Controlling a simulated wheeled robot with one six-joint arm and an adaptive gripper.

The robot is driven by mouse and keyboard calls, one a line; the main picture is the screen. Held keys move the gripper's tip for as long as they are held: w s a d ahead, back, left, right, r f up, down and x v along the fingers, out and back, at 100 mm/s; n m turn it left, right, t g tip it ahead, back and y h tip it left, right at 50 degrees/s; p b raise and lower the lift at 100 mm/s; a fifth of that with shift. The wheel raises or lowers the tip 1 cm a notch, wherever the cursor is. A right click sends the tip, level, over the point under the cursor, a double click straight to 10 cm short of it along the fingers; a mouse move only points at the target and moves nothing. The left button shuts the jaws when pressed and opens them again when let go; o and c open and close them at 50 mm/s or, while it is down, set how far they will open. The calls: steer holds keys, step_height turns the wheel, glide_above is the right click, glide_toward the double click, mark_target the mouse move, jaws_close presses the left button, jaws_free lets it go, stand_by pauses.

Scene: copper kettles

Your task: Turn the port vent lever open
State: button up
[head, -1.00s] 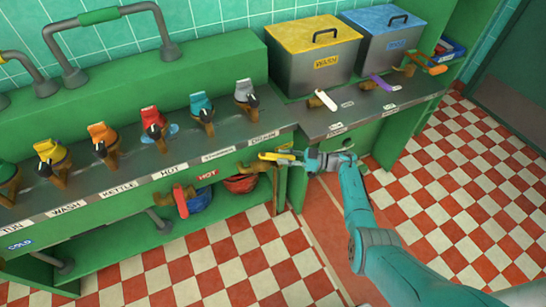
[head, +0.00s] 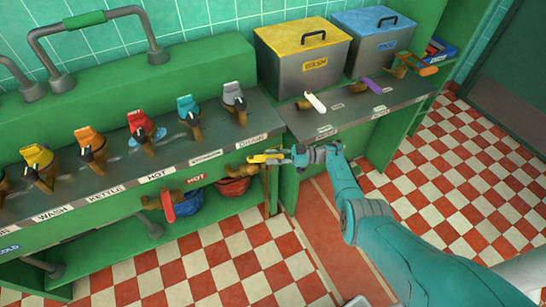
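My gripper (head: 291,155) is at the front edge of the counter, at the right end of a yellow lever handle (head: 262,158). The two meet or overlap in the head view; I cannot tell whether they touch or whether the fingers are shut on it. The handle is roughly level, on a brass-coloured valve (head: 245,170) at the counter front below the DRAIN label. On the right counter are a white lever (head: 315,102), a purple lever (head: 370,85) and an orange lever (head: 425,70). Labels there are too small to read, so I cannot tell which lever is the port vent.
Several coloured taps line the left counter (head: 130,160). A red lever (head: 168,205) hangs below it, near a blue pot (head: 188,203) and a red pot (head: 233,187). A yellow-lidded bin (head: 300,75) and a blue-lidded bin (head: 370,50) stand behind. The checkered floor at right is open.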

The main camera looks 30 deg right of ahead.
steer(key=o, duration=0.4)
steer(key=shift+o, duration=0.2)
steer(key=v, duration=0.7)
steer(key=shift+d, duration=0.2)
